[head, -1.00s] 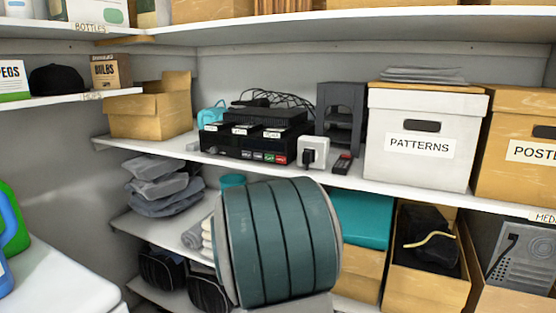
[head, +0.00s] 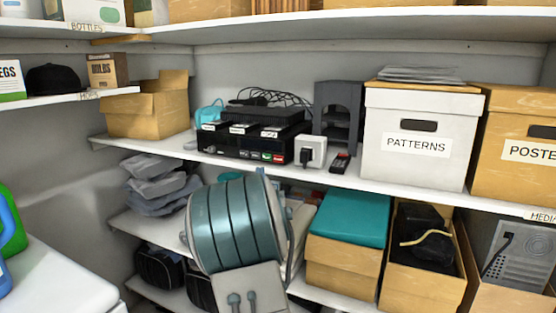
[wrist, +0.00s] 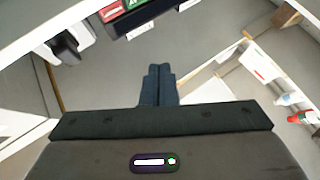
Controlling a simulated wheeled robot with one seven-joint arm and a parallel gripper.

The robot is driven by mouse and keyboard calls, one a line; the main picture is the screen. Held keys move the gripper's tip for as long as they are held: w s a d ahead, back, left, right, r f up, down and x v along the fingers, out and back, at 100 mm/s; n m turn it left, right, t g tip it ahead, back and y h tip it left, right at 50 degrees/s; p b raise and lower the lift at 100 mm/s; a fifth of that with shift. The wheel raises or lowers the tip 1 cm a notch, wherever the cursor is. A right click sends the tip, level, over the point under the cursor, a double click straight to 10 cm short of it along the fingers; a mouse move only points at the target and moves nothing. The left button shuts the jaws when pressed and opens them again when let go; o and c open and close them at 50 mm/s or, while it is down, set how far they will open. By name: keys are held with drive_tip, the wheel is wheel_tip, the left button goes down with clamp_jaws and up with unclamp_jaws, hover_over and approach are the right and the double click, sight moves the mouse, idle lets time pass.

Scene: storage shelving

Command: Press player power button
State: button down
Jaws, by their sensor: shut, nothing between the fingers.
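The black player (head: 262,138) sits on the middle shelf in the head view, with white labels on top and small coloured buttons low on its front right. In the wrist view its front (wrist: 150,18) shows at the top edge, partly cut off, with a red and a green button at its left. My gripper (wrist: 160,70) is shut and empty in the wrist view, below the player in the picture and apart from it. In the head view my arm hides the gripper. I cannot tell which button is the power button.
A white adapter with a black plug (head: 311,151) stands right of the player; it also shows in the wrist view (wrist: 68,45). A dark remote (head: 340,162) lies beside it. The PATTERNS box (head: 415,150) stands further right, an open cardboard box (head: 148,108) left. A teal-lidded box (head: 350,218) is below.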

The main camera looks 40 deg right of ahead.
sight(278, 159)
drive_tip(key=w+d, duration=0.1)
drive_tip(key=d, duration=0.1)
drive_tip(key=w+d, duration=0.1)
drive_tip(key=d, duration=0.1)
drive_tip(key=w+d+p, duration=0.1)
drive_tip(key=d, duration=0.1)
drive_tip(key=shift+w+f, duration=0.2)
drive_tip(key=shift+w+d+r, duration=0.2)
drive_tip(key=shift+w+d, duration=0.2)
drive_tip(key=shift+d, duration=0.2)
drive_tip(key=shift+d+f+b, duration=0.1)
drive_tip(key=shift+b, duration=0.35)
idle(1.1)
drive_tip(key=shift+w+d, duration=0.1)
drive_tip(key=shift+w+d+b, duration=0.1)
drive_tip(key=shift+d+b, duration=0.05)
drive_tip(key=shift+b, duration=0.3)
